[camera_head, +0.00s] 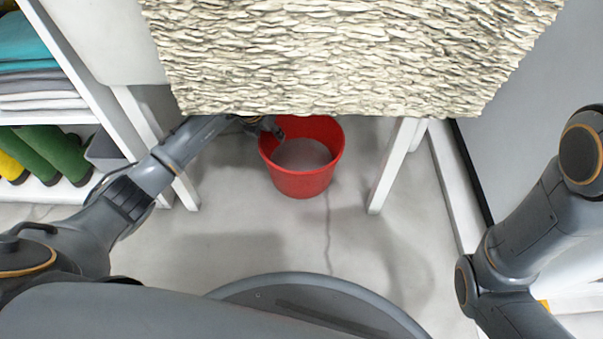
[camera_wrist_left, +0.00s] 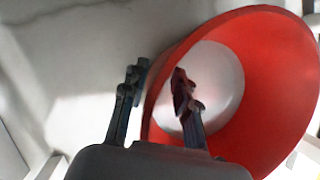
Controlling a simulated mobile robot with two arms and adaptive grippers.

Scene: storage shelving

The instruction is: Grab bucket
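A red bucket (camera_head: 302,184) stands upright on the floor under the stone-textured table. Its light grey inside bottom shows from above. My left gripper (camera_head: 268,127) reaches in from the left at the bucket's rear left rim; the table edge hides part of it. In the left wrist view the bucket (camera_wrist_left: 265,75) fills the right side. There my left gripper (camera_wrist_left: 158,76) is open, with one finger outside the bucket and the other inside, and the bucket wall between them. A gap shows between the fingers and the wall. My right arm is at the right; its gripper is out of view.
The table (camera_head: 340,60) overhangs the bucket, with white legs (camera_head: 395,165) on either side. White shelving (camera_head: 75,70) with folded cloths and green boots (camera_head: 55,150) stands at the left. The floor (camera_head: 250,235) in front of the bucket is clear.

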